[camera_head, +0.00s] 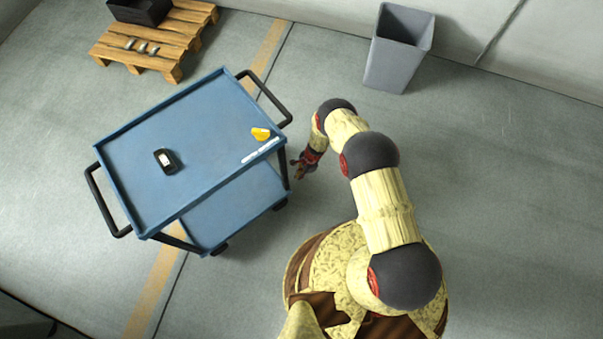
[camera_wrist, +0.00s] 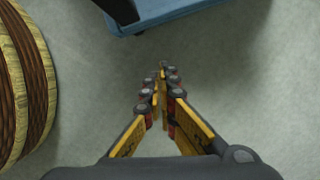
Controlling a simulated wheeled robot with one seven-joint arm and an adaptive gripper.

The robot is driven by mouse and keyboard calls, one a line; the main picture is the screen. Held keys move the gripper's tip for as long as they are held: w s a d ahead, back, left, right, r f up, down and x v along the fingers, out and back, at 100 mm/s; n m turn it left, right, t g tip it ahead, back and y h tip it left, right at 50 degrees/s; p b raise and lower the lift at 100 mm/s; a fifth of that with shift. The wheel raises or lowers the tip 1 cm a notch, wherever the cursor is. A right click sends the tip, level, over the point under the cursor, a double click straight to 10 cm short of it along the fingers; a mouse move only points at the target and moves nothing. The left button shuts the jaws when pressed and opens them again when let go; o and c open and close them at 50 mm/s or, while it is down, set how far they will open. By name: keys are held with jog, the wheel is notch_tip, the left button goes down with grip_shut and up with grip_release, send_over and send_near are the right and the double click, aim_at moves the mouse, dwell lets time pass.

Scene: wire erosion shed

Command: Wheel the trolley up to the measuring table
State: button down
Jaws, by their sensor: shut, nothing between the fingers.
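The blue two-shelf trolley (camera_head: 205,130) stands on the floor left of my arm in the head view. It has a black handle (camera_head: 272,98) at its right end and another black handle (camera_head: 103,203) at its left end. My gripper (camera_head: 298,170) is beside the trolley's right side, below the right handle, and apart from it. In the wrist view my gripper (camera_wrist: 162,72) is shut with nothing between the fingertips. A blue edge of the trolley (camera_wrist: 165,12) shows at the top of that view. I see no measuring table in either view.
A dark device (camera_head: 168,161) and a yellow object (camera_head: 260,134) lie on the trolley's top. A wooden pallet (camera_head: 150,50) with a black bin (camera_head: 140,10) is at the upper left. A grey waste bin (camera_head: 398,50) stands by the wall. Floor at right is clear.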

jog(key=a+f+b, duration=0.1)
jog(key=a, duration=0.1)
jog(key=s+a+f+b, duration=0.1)
jog(key=a+f, duration=0.1)
jog(key=shift+s+a+f, duration=0.1)
jog(key=shift+s+a, duration=0.1)
jog(key=shift+a, duration=0.2)
